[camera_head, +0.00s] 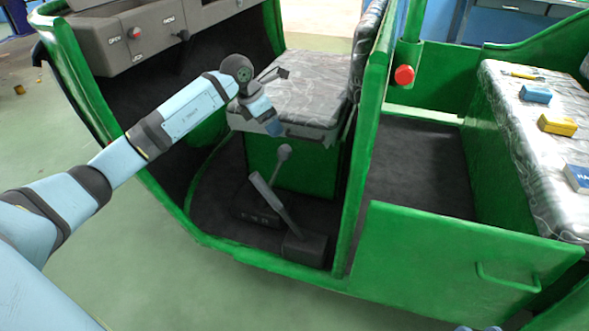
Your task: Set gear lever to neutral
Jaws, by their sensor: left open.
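The gear lever (284,153) has a round grey knob and a thin shaft. It rises from a dark marked box (257,215) on the cab floor, in front of the seat base. A flat grey handle (273,202) crosses in front of its lower shaft and runs down to a dark block, so the lever's exact position is hard to tell. My left gripper (270,102) is open and empty over the front of the patterned driver's seat (308,92). It is above the knob and apart from it.
A green partition (368,140) stands right of the levers. The green front shell (80,85) and grey dashboard (140,38) are at left. A red knob (404,75) sits beyond the partition. Small boxes, one yellow (557,124), lie on the rear bench. The cab's side is open towards me.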

